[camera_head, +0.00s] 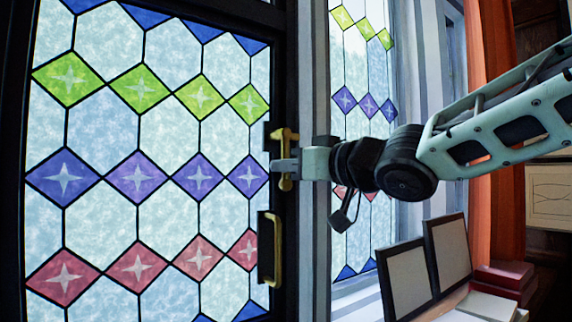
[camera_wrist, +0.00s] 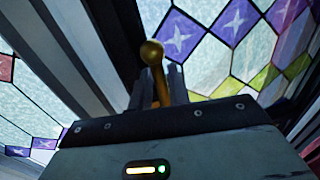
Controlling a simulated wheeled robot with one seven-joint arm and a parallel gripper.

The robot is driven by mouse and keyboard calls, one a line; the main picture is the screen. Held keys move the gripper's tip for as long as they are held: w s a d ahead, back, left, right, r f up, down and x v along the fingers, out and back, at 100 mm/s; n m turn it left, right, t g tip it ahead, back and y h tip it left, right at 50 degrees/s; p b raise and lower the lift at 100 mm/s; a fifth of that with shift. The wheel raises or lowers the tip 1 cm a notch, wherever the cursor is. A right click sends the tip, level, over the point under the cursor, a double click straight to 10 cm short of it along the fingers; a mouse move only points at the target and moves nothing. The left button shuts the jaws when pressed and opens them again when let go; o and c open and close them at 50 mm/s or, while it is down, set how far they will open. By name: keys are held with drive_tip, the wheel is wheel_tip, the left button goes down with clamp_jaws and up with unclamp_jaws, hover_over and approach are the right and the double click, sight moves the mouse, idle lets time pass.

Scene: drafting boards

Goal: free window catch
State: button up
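The brass window catch (camera_head: 286,136) is on the dark frame at the right edge of the stained-glass window. Its lever stands roughly upright in the head view. In the wrist view, its round knob (camera_wrist: 152,52) sticks out past my fingertips. My gripper (camera_head: 284,166) reaches in from the right at the lever's height. In the wrist view, my gripper's fingers (camera_wrist: 160,85) stand on both sides of the lever, close against it, and appear shut on it. The lower part of the catch is partly hidden by my fingers.
The leaded window (camera_head: 150,135) with coloured diamonds appears flush in its dark frame. A brass pull handle (camera_head: 268,250) sits below the catch. An orange curtain (camera_head: 480,230) hangs behind.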

drive_tip(key=shift+w+a, duration=0.35)
clamp_jaws()
